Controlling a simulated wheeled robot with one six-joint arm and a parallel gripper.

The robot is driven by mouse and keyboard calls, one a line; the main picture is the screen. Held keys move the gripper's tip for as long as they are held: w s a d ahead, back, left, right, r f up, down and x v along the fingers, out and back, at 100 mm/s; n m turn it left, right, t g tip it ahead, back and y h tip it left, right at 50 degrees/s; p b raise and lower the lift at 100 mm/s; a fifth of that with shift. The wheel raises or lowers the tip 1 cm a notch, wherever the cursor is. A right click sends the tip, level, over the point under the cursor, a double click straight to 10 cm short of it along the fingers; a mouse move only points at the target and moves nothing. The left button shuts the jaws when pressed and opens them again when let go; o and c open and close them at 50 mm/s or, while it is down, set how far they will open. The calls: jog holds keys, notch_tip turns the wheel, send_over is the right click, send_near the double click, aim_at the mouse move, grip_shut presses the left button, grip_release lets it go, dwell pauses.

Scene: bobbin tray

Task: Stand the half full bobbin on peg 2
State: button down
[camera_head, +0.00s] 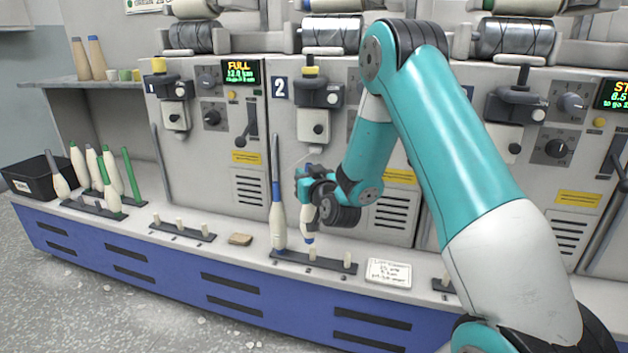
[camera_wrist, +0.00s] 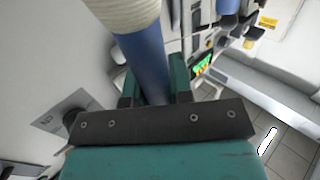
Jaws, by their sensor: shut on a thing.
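My gripper (camera_head: 306,188) is shut on a bobbin with cream yarn (camera_head: 309,221) and a blue tube. In the wrist view the blue tube (camera_wrist: 146,62) passes between the green fingers, with cream yarn at the top edge. The bobbin hangs about upright, its blue lower end just above or at the middle peg (camera_head: 312,254) of the dark peg strip (camera_head: 296,262) in front of the machine section marked 2. A taller bobbin with a long blue tube (camera_head: 279,222) stands at the strip's left peg. The right peg (camera_head: 347,259) is bare.
The tall bobbin stands close to the left of the held one. An empty peg strip (camera_head: 182,231) and one with several bobbins (camera_head: 94,208) are farther left.

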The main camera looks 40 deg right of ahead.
jog(key=shift+d+f, duration=0.1)
jog(key=shift+d, duration=0.35)
jog(key=shift+f+b, duration=0.25)
jog(key=shift+b, duration=0.05)
notch_tip(320, 180, down, 5)
jog(key=b, duration=0.4)
jog(key=shift+b, duration=0.35)
jog(key=shift+f+b, duration=0.55)
jog(key=shift+b, duration=0.25)
dwell(0.5)
jog(key=c, duration=1.3)
grip_release()
jog(key=shift+s, duration=0.15)
